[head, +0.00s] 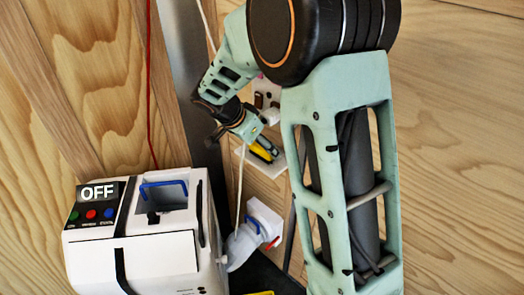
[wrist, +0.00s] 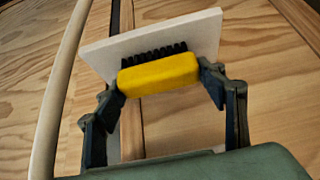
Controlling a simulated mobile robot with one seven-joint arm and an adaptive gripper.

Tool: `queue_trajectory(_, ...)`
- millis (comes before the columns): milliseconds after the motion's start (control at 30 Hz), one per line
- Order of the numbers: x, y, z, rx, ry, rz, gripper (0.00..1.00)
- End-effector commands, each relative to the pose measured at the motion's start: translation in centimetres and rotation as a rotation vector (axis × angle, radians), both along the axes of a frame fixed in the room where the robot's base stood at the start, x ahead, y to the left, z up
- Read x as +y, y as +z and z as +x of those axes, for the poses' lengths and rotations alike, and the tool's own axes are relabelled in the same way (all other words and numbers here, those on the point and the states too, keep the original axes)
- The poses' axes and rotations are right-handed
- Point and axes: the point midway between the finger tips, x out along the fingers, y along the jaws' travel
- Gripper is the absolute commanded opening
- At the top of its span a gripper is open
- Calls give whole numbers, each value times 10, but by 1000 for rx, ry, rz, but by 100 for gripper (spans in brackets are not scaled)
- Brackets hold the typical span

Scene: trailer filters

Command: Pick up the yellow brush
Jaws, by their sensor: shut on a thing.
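The yellow brush (wrist: 160,74) has a yellow block back and dark bristles. In the wrist view it sits between the two fingers of my gripper (wrist: 162,82), which is shut on its two ends. The bristles face a pale board (wrist: 190,38) behind the brush; I cannot tell whether they touch it. In the head view the brush (head: 262,153) shows small at the end of my arm, in front of the pale board. My fingers are mostly hidden there.
A white machine (head: 140,255) with an "OFF" display and a blue handle stands at the lower left. A white pipe fitting (head: 262,225) with red and blue parts is below the brush. A cord hangs near my gripper. Wood-panelled walls surround this.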

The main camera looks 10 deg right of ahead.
Motion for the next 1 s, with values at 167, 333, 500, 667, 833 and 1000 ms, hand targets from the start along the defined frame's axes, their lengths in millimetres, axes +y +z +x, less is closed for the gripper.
queue_trajectory(167,0,0,0,0,0,0,40)
queue_trajectory(333,0,6,0,-2,0,0,40)
queue_trajectory(500,1,23,1,-4,0,1,40)
queue_trajectory(667,11,35,-6,0,5,1,40)
queue_trajectory(833,44,35,-28,0,8,0,40)
queue_trajectory(1000,87,35,-56,-1,8,1,40)
